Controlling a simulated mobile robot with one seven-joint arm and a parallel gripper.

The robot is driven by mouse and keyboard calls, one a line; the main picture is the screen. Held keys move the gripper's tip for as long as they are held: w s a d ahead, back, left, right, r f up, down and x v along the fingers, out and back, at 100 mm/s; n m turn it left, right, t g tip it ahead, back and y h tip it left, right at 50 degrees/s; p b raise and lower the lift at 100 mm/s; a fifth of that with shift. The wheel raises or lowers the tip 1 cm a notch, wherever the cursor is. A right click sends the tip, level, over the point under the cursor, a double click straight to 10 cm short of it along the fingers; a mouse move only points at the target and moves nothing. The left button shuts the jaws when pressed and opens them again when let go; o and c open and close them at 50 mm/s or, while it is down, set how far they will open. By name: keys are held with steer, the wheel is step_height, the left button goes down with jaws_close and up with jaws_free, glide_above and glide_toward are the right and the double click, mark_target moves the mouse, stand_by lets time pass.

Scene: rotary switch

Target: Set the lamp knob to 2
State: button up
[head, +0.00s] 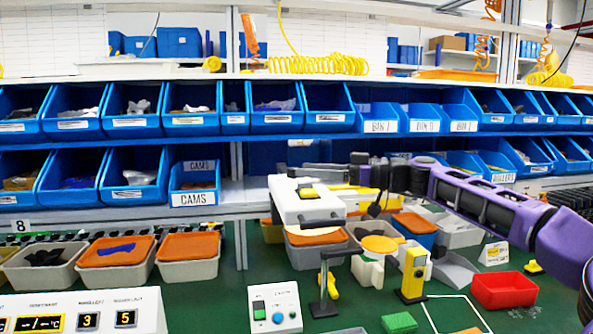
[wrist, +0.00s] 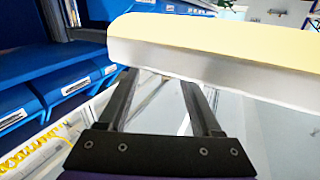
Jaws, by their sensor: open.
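A small white control box (head: 290,327) stands on the green bench at the front middle. It carries a blue round knob (head: 278,318) and a green-and-black switch (head: 259,310). The lettering is too small to read, so I cannot tell whether this is the lamp knob or where it points. My gripper (wrist: 160,78) is open with nothing between its fingers in the wrist view. In the head view my purple arm reaches in from the right, and its end is high above the bench, well above the control box. The control box does not show in the wrist view.
A white panel (head: 75,303) with displays reading 3 and 5 stands at the lower left. A black stand (head: 325,285), a yellow post (head: 413,273) and a red bin (head: 504,291) are right of the control box. Blue bins (head: 135,178) line the shelves behind.

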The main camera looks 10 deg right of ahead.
steer(key=v, duration=1.3)
steer(key=shift+s, duration=0.1)
